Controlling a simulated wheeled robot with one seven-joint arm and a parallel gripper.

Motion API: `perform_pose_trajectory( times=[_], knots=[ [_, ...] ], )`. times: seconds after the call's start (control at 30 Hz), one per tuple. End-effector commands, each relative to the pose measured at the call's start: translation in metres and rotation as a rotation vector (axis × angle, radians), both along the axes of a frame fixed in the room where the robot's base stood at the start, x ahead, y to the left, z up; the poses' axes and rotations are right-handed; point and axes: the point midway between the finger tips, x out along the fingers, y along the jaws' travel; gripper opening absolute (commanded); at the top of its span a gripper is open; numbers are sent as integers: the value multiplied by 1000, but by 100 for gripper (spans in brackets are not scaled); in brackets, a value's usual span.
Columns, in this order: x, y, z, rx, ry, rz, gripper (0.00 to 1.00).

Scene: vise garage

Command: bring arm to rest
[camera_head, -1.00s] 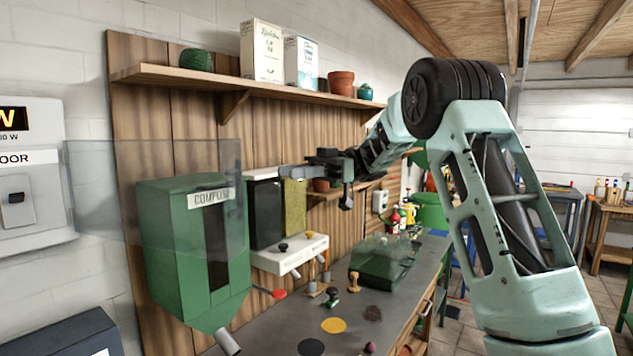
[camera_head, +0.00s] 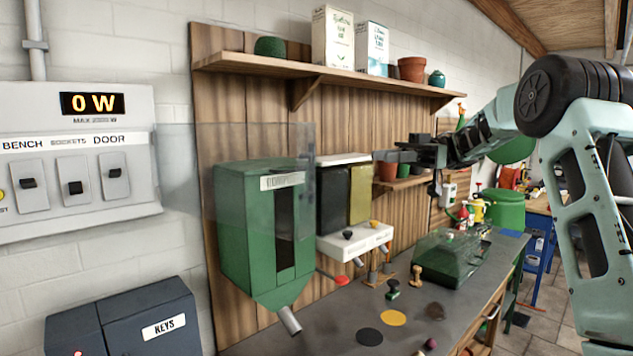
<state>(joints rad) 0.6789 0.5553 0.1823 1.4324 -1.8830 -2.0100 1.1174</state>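My arm reaches in from the right side of the head view and is bent at a large black joint. My gripper (camera_head: 402,156) is held in the air above the bench, at about the height of the dispensers, with its fingers pointing left. It is small and dark against the wood panel, so I cannot tell whether the fingers are apart. I see nothing clearly held in it.
A green compost dispenser (camera_head: 247,230) with a clear panel stands left of my gripper. The workbench (camera_head: 315,328) holds a green clear-lidded box (camera_head: 450,262) and stamps. A shelf (camera_head: 290,66) runs above. A switch panel (camera_head: 75,200) and dark key box (camera_head: 135,325) are at left.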

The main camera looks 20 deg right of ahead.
Motion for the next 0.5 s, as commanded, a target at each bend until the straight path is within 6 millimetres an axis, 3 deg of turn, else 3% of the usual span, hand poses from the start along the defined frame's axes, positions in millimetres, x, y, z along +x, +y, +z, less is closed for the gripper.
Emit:
perform_pose_trajectory(
  times=[0.17, 0.23, 0.37, 0.5],
  knots=[
    [1, 1, 0, 1, -3, -4, 28],
    [11, 12, 2, 14, -29, -52, 28],
    [47, 43, 7, 54, -113, -253, 28],
    [94, 69, 6, 64, -173, -584, 28]
  ],
)
